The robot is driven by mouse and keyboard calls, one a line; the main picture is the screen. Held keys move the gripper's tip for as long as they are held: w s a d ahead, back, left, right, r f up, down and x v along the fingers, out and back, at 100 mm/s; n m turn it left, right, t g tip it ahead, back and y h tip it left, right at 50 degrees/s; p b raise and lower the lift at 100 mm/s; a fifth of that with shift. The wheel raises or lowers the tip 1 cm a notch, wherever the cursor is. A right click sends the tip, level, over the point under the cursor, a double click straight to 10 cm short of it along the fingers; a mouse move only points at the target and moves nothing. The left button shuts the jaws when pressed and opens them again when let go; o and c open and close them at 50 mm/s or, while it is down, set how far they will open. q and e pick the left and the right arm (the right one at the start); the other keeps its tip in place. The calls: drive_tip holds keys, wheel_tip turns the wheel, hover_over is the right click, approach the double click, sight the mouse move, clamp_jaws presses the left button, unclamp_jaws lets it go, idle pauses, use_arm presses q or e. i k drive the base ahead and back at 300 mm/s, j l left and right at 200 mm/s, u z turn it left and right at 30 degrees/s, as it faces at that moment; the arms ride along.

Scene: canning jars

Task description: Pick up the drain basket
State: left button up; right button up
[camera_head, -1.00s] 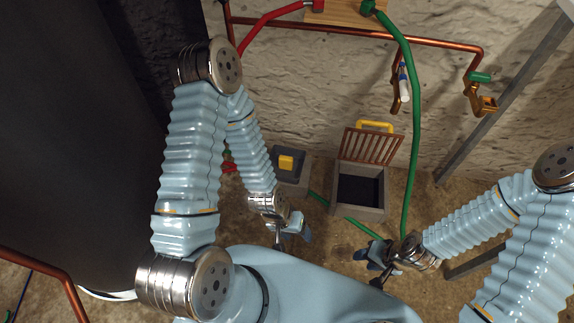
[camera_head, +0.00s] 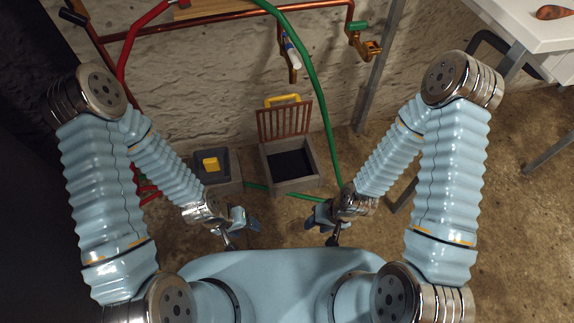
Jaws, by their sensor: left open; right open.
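An open drain pit (camera_head: 318,179) with a grey frame and dark inside is set in the floor against the wall. Its brown slatted grate (camera_head: 285,121), with a yellow handle (camera_head: 283,99), is tilted up at the back. To its left is a grey box (camera_head: 230,182) with a yellow block (camera_head: 211,164) on top; it may be the drain basket, but I cannot tell. No basket shows in the dark pit. My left gripper (camera_head: 243,226) is open and empty, in front of the grey box. My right gripper (camera_head: 320,223) is open and empty, in front of the pit.
A green hose (camera_head: 318,92) hangs down the wall just right of the pit and runs along the floor. Copper pipes (camera_head: 215,22) cross the wall above. A white table (camera_head: 525,22) stands at the upper right.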

sight(213, 166)
drive_tip(key=i+l+u, duration=0.35)
drive_tip(key=l, duration=0.35)
drive_tip(key=i+l+u, duration=0.2)
drive_tip(key=i+l, duration=0.1)
drive_tip(key=l, duration=0.1)
